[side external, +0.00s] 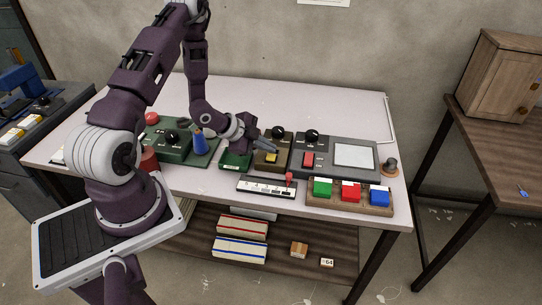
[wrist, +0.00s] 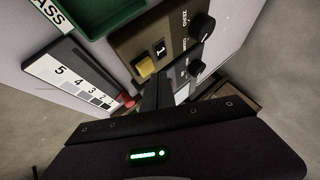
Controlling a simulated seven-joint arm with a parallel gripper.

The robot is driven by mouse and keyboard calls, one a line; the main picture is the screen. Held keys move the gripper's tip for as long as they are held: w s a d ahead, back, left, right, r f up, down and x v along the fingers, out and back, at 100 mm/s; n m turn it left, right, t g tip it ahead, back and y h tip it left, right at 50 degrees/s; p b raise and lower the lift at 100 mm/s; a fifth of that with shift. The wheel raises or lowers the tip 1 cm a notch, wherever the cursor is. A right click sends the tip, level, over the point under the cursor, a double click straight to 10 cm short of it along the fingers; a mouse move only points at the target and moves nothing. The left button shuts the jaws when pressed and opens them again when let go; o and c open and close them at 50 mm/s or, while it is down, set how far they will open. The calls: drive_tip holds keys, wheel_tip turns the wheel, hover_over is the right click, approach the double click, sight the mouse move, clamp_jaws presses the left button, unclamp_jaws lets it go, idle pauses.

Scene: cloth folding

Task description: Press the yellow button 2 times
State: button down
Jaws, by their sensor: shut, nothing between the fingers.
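The yellow button (side external: 271,157) sits on the front part of a brown box (side external: 259,162) that also carries a black knob. In the wrist view the yellow button (wrist: 145,67) is just left of and beyond my fingers, next to a small dark window (wrist: 160,48) that seems to show a 1. My gripper (side external: 274,148) is shut and empty, with its tips close above the button. In the wrist view my gripper (wrist: 157,80) points toward the box. A small gap seems to lie between tips and button, but contact is hard to judge.
Right of the brown box is a grey panel with a red switch (side external: 308,159). In front are a numbered slider strip (side external: 266,188) and a wooden block with green, red and blue pieces (side external: 350,197).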

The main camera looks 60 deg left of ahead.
sight(268, 157)
drive_tip(key=shift+r, duration=0.25)
drive_tip(key=shift+r, duration=2.45)
idle(0.7)
wheel_tip(268, 157, up, 4)
drive_tip(key=n+y, duration=0.1)
drive_tip(key=n, duration=1.8)
drive_tip(key=shift+d+f, duration=0.1)
drive_tip(key=shift+f, duration=0.05)
drive_tip(key=shift+f, duration=4.4)
